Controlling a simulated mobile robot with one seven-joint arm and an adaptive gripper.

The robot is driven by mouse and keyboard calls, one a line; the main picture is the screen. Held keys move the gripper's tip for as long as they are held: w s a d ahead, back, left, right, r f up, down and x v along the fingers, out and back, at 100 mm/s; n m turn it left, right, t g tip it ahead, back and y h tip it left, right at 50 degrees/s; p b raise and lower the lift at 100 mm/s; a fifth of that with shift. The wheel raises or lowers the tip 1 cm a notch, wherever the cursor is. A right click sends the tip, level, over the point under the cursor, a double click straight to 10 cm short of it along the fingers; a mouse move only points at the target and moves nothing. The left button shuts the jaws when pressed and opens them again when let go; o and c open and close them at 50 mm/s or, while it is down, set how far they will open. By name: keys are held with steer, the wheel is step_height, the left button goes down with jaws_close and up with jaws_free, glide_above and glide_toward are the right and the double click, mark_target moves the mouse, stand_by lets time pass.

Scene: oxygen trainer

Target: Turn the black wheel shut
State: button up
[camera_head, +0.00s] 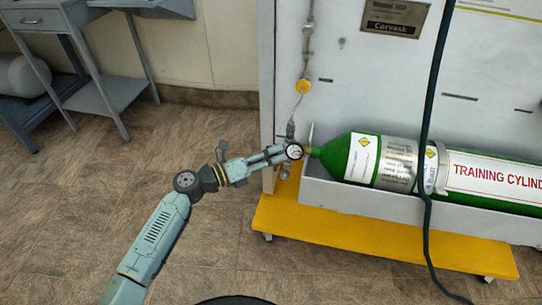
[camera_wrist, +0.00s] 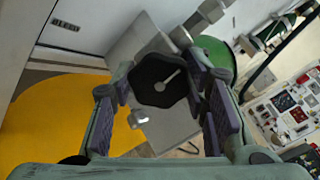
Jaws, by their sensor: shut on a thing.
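The black wheel (camera_wrist: 150,82) has a lobed rim and a pale slot-like mark on its face. It sits between the two finger pads of my gripper (camera_wrist: 162,98) in the wrist view. The pads press on its opposite sides. In the head view, my gripper (camera_head: 284,153) reaches in from the left to the wheel (camera_head: 294,151), at the neck end of the green cylinder (camera_head: 335,155). The cylinder lies on its side, and its shoulder shows behind the fingers in the wrist view (camera_wrist: 215,58). The valve body behind the wheel is mostly hidden.
The cylinder rests in a grey trough (camera_head: 320,193) above a yellow base (camera_head: 345,229). A yellow knob (camera_head: 303,87) on a thin pipe is just above my gripper. A black cable (camera_head: 427,130) hangs across the cylinder. The floor at left is open; a grey table (camera_head: 90,20) stands behind.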

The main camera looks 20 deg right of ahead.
stand_by(0.5)
steer(key=o, duration=1.2)
steer(key=shift+c, duration=0.2)
steer(key=shift+a, duration=0.1)
steer(key=s+a, duration=0.1)
steer(key=a, duration=1)
steer(key=shift+s+a, duration=0.3)
steer(key=shift+a, duration=0.1)
